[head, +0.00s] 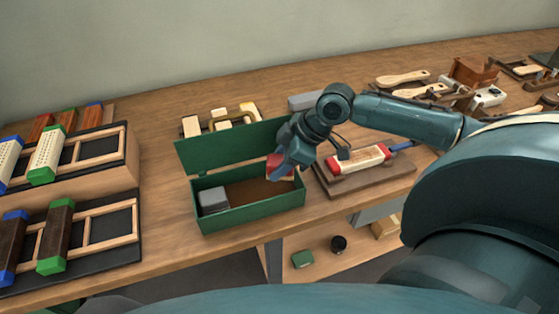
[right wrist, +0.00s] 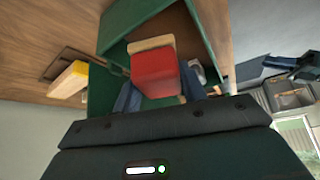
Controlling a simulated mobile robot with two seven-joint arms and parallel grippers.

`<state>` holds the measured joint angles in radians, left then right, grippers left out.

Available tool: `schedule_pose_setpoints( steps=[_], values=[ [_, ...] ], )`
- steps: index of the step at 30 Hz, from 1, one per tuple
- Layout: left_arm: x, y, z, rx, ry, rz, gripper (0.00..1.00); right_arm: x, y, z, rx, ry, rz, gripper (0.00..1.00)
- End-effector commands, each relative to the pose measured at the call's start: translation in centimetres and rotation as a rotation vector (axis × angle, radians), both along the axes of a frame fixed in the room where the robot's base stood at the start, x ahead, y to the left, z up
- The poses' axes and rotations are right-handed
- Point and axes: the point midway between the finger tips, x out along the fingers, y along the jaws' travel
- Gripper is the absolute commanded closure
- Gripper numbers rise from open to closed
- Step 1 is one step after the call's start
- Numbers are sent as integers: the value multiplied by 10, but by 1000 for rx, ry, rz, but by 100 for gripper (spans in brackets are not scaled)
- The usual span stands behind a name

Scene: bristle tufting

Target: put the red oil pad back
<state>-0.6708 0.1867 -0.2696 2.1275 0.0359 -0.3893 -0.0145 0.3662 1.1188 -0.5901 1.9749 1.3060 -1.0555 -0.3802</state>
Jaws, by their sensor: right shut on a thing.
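The red oil pad (head: 280,166) is a red block with a pale wooden edge. In the head view it is over the right end of an open green box (head: 250,217), partly hidden by my right gripper (head: 285,172). In the right wrist view the red pad (right wrist: 155,72) sits between the two fingers of my right gripper (right wrist: 160,98), which is shut on it. The green box wall (right wrist: 100,92) shows beyond it. I cannot tell whether the pad touches the box. My left gripper is not in view.
A grey block (head: 213,199) lies in the left end of the box, whose lid (head: 228,147) stands open at the back. A red-ended brush block (head: 358,160) lies on a dark board to the right. Racks with brushes (head: 100,150) stand at the left.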

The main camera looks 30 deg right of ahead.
Motion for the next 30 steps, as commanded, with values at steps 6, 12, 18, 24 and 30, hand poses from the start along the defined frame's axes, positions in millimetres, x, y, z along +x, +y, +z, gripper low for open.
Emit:
schedule_pose_setpoints(
  steps=[6,12,18,24,30],
  values=[
    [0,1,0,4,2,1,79,0,0,-7,0,0,0,77],
    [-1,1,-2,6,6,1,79,0,0,-10,-1,0,-1,57],
    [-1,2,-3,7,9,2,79,0,0,-9,0,0,0,41],
    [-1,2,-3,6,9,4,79,0,0,-9,0,0,0,37],
    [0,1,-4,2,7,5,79,0,0,-2,0,-2,1,37]
  ],
)
